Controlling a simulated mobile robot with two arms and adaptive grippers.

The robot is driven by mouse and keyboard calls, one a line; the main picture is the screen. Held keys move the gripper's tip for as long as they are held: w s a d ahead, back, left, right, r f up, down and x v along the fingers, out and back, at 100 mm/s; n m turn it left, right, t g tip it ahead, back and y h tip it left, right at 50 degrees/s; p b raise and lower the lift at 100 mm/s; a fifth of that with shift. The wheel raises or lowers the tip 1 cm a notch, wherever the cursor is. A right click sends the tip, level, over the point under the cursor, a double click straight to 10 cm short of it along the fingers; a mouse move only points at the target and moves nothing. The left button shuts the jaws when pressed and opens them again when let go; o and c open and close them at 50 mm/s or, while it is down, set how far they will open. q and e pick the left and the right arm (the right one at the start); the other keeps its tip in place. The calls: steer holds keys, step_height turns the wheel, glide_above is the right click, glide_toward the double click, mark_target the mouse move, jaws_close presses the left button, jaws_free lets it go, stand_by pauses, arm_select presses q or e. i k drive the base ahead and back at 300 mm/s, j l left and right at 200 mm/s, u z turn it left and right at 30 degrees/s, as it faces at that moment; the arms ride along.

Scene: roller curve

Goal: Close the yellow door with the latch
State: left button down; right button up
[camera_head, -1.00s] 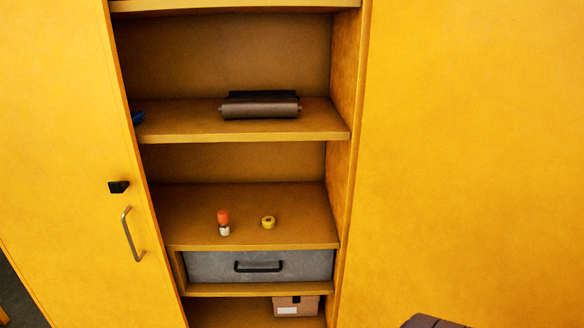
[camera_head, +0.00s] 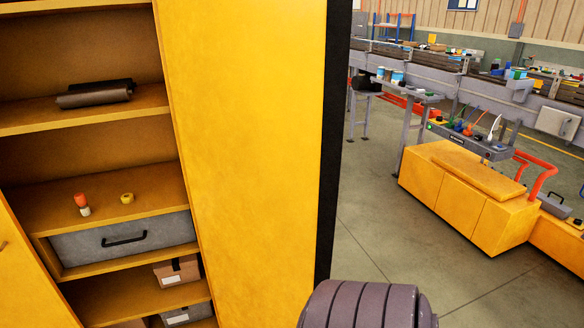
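The yellow cabinet stands open at the left, with its shelves showing. Part of the left yellow door (camera_head: 28,275) shows at the lower left edge, swung open. Only a small bit of its handle (camera_head: 3,245) is at the picture's left edge, and the black latch is out of view. A wide yellow panel (camera_head: 245,150) covers the right part of the cabinet. A ribbed grey-purple part of my arm rises at the bottom centre. Neither gripper is in view.
Shelves hold a dark roll (camera_head: 95,93), an orange-and-white item (camera_head: 82,203), a yellow ring (camera_head: 127,198), a grey drawer (camera_head: 120,238) and boxes (camera_head: 176,271). Right of the cabinet is open grey floor (camera_head: 375,245), then yellow low cabinets (camera_head: 465,195) with red rails and a conveyor line.

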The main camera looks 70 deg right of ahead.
mark_target(258, 88)
steer(key=k+l, duration=0.2)
steer(key=l, duration=0.15)
steer(key=k+l, duration=0.15)
steer(key=l, duration=0.2)
steer(key=k+l, duration=0.2)
steer(key=l, duration=0.15)
steer(key=k+l, duration=0.2)
steer(key=l, duration=0.85)
steer(key=i+l+z, duration=0.1)
steer(key=l, duration=0.6)
